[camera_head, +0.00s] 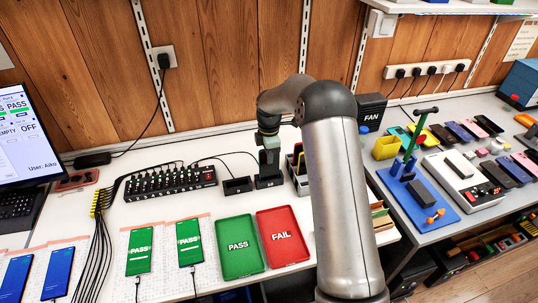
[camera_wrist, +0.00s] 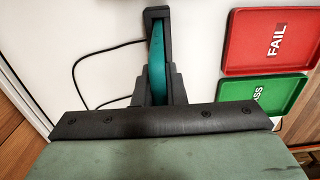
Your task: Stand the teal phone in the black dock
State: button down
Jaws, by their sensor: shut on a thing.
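The teal phone (camera_wrist: 157,48) shows edge-on in the wrist view, a narrow upright strip between the dark fingers of my gripper (camera_wrist: 156,82). My gripper is shut on it. The black dock (camera_wrist: 157,13) frames the phone's far end, and the phone lines up with it. I cannot tell whether the phone rests fully on the dock's base. In the head view my gripper (camera_head: 268,163) is low over a black block (camera_head: 268,182), seemingly the dock, at the back of the white table. I cannot make out the phone there.
A small black cabled block (camera_head: 237,186) stands just left. The green PASS tray (camera_head: 239,247) and red FAIL tray (camera_head: 283,236) lie in front. A black hub (camera_head: 169,181) is farther left. A bin with upright items (camera_head: 299,172) stands close on the right.

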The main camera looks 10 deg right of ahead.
jog(key=shift+f+b, duration=0.45)
jog(key=shift+f, duration=0.25)
jog(key=c, duration=1.4)
grip_release()
jog(key=shift+r, duration=0.15)
jog(key=shift+r+p, duration=1.95)
jog(key=shift+r, duration=1.45)
jog(key=shift+r, duration=0.1)
